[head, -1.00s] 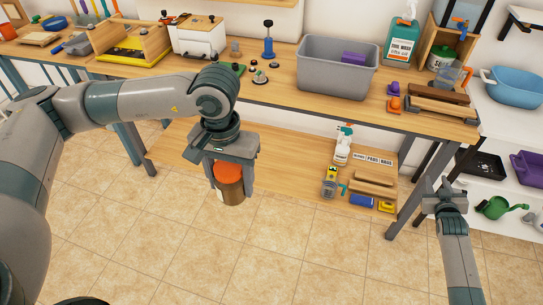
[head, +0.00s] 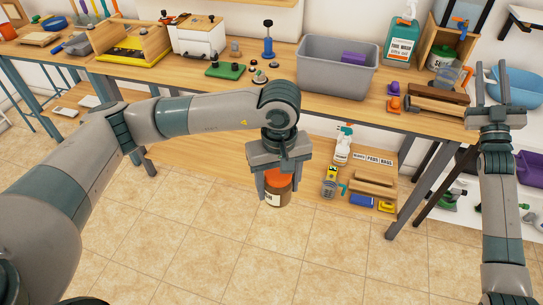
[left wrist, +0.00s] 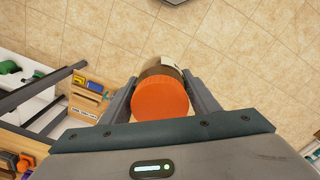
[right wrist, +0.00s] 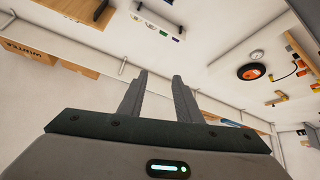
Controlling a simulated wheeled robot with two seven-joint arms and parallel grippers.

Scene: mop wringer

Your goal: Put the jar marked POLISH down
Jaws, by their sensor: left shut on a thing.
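The jar (head: 274,190) is brown with an orange lid and a pale label; I cannot read the label. My left gripper (head: 278,180) is shut on the jar and holds it upright, in front of the low shelf in the head view. In the left wrist view the orange lid of the jar (left wrist: 160,97) sits between the two fingers. My right gripper (head: 495,90) is raised at the right, near the bench's right end. Its fingers are apart and empty in the right wrist view (right wrist: 158,95).
The wooden bench (head: 215,88) carries a grey bin (head: 335,82), a green bottle (head: 401,42) and several small tools.

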